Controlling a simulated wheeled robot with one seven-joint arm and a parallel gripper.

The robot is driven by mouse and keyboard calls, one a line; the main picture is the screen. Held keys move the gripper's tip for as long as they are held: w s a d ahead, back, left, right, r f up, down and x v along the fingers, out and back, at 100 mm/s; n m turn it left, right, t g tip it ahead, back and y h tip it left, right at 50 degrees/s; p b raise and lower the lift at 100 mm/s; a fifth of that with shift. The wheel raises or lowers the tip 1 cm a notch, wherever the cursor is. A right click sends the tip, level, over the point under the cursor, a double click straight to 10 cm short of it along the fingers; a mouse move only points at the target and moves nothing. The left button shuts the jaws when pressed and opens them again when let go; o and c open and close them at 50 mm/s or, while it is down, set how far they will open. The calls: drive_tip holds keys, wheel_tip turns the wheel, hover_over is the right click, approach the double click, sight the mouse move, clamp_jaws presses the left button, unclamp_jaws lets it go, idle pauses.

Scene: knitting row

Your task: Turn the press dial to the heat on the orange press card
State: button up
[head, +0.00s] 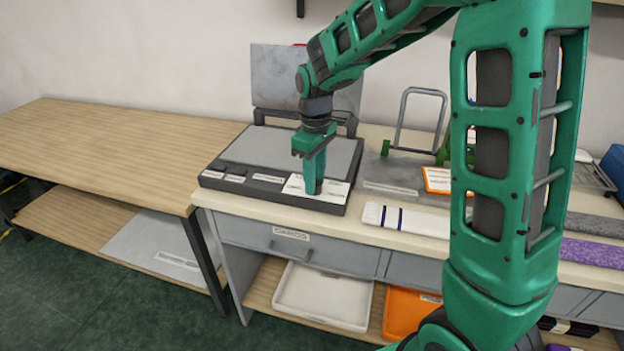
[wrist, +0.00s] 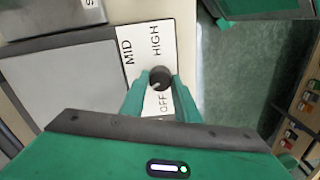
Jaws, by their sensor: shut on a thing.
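The press (head: 230,178) stands on the bench with its grey lid raised at the back. My gripper (head: 315,190) points down at the white dial plate (head: 335,195) on its front right corner. In the wrist view my gripper (wrist: 158,88) is shut on the black dial (wrist: 160,77), one finger on each side. The dial plate (wrist: 131,48) reads MID, HIGH and OFF there; a finger covers part of it. A pale mark on the dial points to the lower left, and its exact setting is unclear. The orange press card (head: 437,180) lies to the right, its writing too small to read.
A white strip with dark blue bands (head: 402,219) lies on the bench right of the press. A grey wire frame (head: 421,120) stands behind the card. A bare wooden table (head: 110,140) is at left. White and orange trays sit on the lower shelf.

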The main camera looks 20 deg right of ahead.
drive_tip(key=shift+w+d+r, duration=0.1)
drive_tip(key=shift+w+r, duration=0.05)
drive_tip(key=shift+w, duration=0.15)
drive_tip(key=o, duration=1)
drive_tip(key=shift+o, duration=0.2)
drive_tip(key=shift+s, duration=0.1)
wheel_tip(320, 180, up, 10)
drive_tip(key=shift+r, duration=0.25)
